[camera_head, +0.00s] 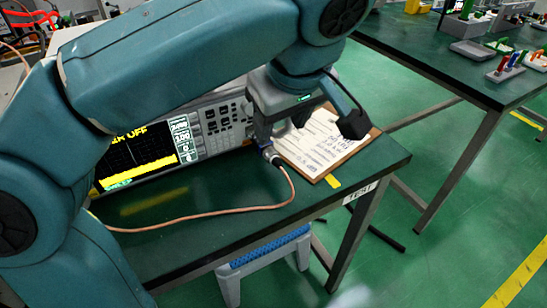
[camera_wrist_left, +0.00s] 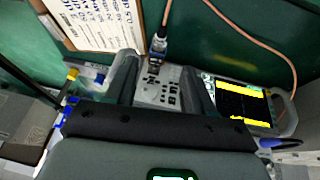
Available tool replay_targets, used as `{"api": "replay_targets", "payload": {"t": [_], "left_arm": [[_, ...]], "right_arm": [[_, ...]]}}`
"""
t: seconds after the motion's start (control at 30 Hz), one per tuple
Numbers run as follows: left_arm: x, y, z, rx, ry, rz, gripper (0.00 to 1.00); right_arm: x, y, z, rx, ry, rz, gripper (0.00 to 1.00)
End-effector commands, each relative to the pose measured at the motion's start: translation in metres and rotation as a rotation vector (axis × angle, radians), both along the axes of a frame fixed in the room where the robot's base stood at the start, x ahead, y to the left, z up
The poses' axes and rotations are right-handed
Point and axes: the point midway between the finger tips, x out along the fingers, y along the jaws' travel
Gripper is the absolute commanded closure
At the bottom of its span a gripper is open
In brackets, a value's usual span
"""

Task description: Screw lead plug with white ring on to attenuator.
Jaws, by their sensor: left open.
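The instrument (camera_head: 205,128) stands on the green table with its lit screen facing the front. An orange-brown lead (camera_head: 230,210) runs across the table to a plug (camera_head: 275,159) at the instrument's front right. In the left wrist view the dark plug (camera_wrist_left: 163,28) meets a blue and silver fitting (camera_wrist_left: 157,46), apparently the attenuator, at the instrument's panel. I cannot make out a white ring or whether the threads are engaged. My left gripper (camera_head: 264,138) is open just above the fitting. In the wrist view its fingers (camera_wrist_left: 158,75) stand apart with nothing gripped. My right gripper is not in view.
A clipboard with a written sheet (camera_head: 322,142) lies right of the instrument. A blue-topped stool (camera_head: 265,252) stands below the table's front edge. Another table (camera_head: 420,55) with trays and small tools stands at the back right.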

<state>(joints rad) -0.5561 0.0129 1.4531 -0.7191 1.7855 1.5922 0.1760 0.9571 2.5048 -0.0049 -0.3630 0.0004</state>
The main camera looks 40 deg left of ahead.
Motion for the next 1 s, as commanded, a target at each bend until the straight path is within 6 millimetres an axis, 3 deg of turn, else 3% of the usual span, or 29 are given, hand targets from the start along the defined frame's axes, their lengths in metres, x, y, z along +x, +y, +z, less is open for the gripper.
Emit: {"api": "replay_targets", "payload": {"t": [0.03, 0.1, 0.4, 0.87, 1.0], "left_arm": [[0.002, 0.005, -0.019, 0.001, 0.003, 0.002, 0.47], [0.005, 0.01, -0.034, 0.0, 0.004, 0.002, 0.47], [0.019, 0.03, -0.084, 0.0, 0.002, 0.001, 0.47], [0.025, 0.036, -0.095, 0.0, 0.002, -0.002, 0.47], [0.025, 0.036, -0.094, 0.0, 0.002, -0.002, 0.92]], "right_arm": [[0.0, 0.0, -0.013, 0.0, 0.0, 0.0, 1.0], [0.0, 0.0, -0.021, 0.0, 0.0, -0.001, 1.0], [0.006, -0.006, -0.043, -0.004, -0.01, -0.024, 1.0], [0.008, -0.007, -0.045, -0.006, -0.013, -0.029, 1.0], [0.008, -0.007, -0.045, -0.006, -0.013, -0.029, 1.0]]}}
